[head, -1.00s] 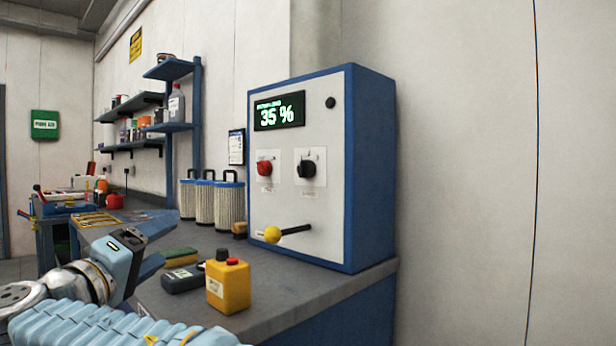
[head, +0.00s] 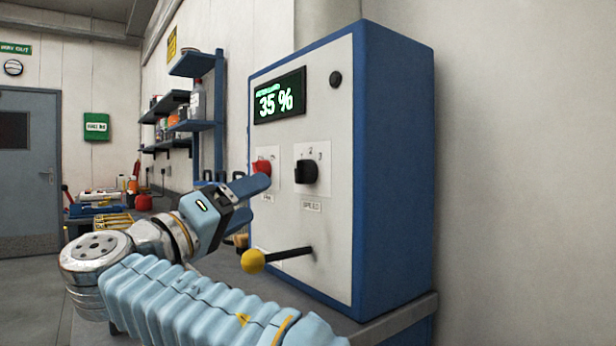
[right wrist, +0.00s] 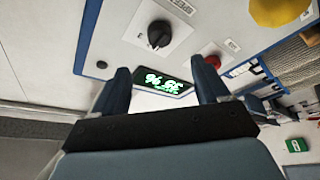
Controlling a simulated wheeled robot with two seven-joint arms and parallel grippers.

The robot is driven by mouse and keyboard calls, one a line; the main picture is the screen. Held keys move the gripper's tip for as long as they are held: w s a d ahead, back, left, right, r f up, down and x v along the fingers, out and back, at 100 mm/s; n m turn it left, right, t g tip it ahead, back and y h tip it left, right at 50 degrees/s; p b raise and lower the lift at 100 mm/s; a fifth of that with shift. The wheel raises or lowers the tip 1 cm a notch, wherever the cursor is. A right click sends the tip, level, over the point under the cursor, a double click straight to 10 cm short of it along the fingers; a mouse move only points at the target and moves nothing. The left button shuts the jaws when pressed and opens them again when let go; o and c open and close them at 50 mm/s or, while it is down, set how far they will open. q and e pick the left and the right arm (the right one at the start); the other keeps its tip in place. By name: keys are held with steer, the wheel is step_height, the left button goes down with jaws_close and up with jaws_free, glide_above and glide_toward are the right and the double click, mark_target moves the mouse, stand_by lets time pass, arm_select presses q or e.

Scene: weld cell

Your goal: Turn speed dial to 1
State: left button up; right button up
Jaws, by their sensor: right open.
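The speed dial (head: 309,171) is a black knob on a white plate on the front of the blue and white control box, above a label reading SPEED. It also shows in the right wrist view (right wrist: 158,35), upside down. The display (head: 280,97) above reads 35 %. My right gripper (head: 262,186) is open and empty in front of the panel, lower left of the speed dial and overlapping the red dial's plate in the head view. In the right wrist view its fingers (right wrist: 160,88) frame the display. My left gripper is not in view.
A lever with a yellow ball (head: 253,261) sticks out of the panel below the dials. The bench edge (head: 400,318) runs under the box (head: 395,160). Shelves (head: 196,126) with bottles stand behind at the left. The wall at the right is clear.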

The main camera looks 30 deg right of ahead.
mark_target(300, 175)
steer(key=p+x, duration=0.2)
steer(key=x, duration=1.1)
steer(key=shift+p, duration=0.4)
steer(key=c, duration=1)
steer(key=shift+s, duration=0.1)
steer(key=shift+c, duration=0.2)
steer(key=n, duration=0.2)
steer(key=n+y+p, duration=0.1)
steer(key=n, duration=0.1)
steer(key=shift+s+r+t+y, duration=0.1)
steer(key=shift+r+t+y, duration=0.05)
steer(key=shift+t+y, duration=0.2)
steer(key=n+y, duration=0.1)
steer(key=n, duration=0.2)
steer(key=n+y, duration=0.1)
steer(key=n, duration=0.1)
steer(key=shift+r+n, duration=0.15)
steer(key=shift+n, duration=0.25)
